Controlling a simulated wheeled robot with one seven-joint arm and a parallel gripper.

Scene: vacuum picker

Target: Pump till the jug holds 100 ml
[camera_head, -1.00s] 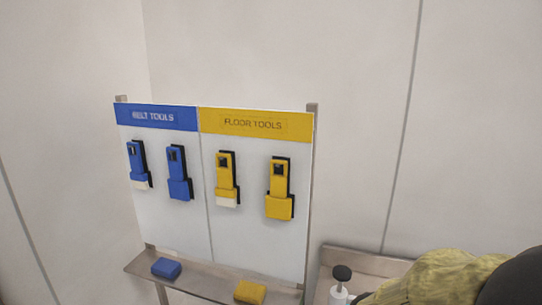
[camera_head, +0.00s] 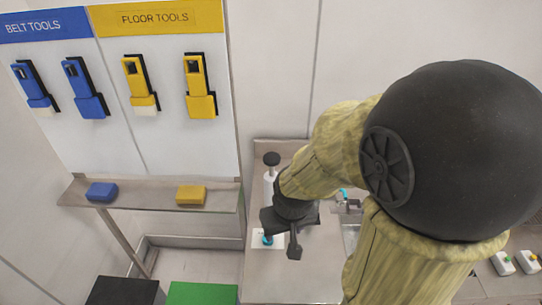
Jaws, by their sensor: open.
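A white pump bottle with a black pump head (camera_head: 271,159) stands on the metal counter (camera_head: 262,287), just behind and left of my gripper. Its lower part is partly hidden. My gripper (camera_head: 281,240) is open above the counter, pointing down, with nothing seen between its fingers. A small teal item (camera_head: 267,239) on a white patch shows just left of the fingers. I cannot tell whether it is the jug, and no level or reading can be made out.
A tool board (camera_head: 140,100) stands at the left, with a blue block (camera_head: 102,192) and a yellow block (camera_head: 191,195) on its shelf. Black (camera_head: 125,291) and green (camera_head: 203,293) boxes are below. A sink tap (camera_head: 348,203) is right of my gripper.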

